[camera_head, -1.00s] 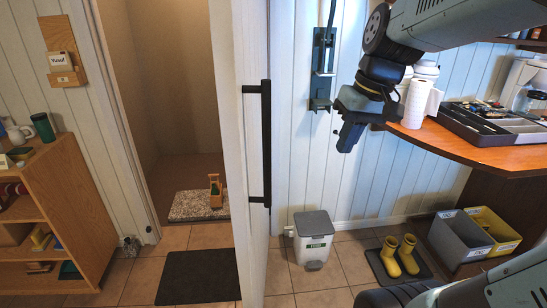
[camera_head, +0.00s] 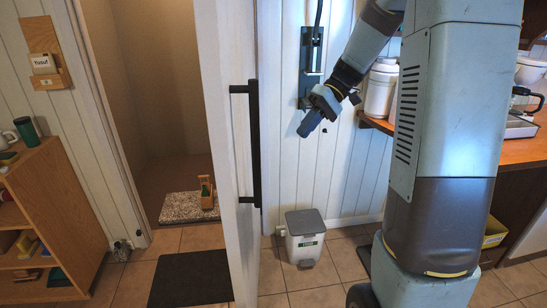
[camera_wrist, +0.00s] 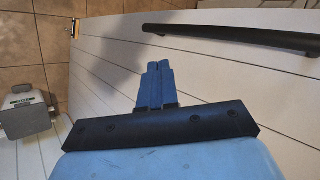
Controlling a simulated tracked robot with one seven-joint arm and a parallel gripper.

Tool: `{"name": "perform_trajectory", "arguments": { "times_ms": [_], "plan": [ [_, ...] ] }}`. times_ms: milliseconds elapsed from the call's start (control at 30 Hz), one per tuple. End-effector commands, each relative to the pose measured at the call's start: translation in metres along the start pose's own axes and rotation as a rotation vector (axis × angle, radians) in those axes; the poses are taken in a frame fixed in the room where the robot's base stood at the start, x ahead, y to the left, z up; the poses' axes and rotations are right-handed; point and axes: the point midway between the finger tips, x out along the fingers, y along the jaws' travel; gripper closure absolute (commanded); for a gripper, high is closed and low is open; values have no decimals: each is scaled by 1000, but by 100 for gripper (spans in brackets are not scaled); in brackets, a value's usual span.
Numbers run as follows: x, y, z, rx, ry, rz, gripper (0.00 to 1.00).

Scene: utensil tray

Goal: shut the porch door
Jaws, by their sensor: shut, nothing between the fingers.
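The porch door (camera_head: 222,130) is white and stands open, seen nearly edge-on in the head view. A long black vertical handle (camera_head: 254,145) is fixed to it. Left of the door is the open doorway (camera_head: 150,110). My gripper (camera_head: 305,131) is to the right of the door and its handle, pointing down and left, shut and empty, apart from the handle. In the wrist view my blue fingers (camera_wrist: 157,72) are together in front of the white door face (camera_wrist: 215,85), with the handle (camera_wrist: 240,37) beyond them at upper right.
A grey-lidded white bin (camera_head: 304,240) stands on the tiles right of the door. A dark mat (camera_head: 190,278) lies before the doorway, and a wooden shelf (camera_head: 50,215) stands at left. A wooden counter (camera_head: 375,123) is at right, partly hidden by my arm.

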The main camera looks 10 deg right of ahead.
Motion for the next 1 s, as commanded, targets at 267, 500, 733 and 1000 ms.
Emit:
{"name": "perform_trajectory", "arguments": {
  "times_ms": [267, 500, 733, 1000],
  "plan": [
    [28, 0, 0, -1, -2, -4, 100],
    [71, 0, 0, -1, -4, -4, 100],
    [107, -6, -1, -4, -2, -2, 100],
    [126, -24, -1, -2, 0, -2, 100]
  ]
}}
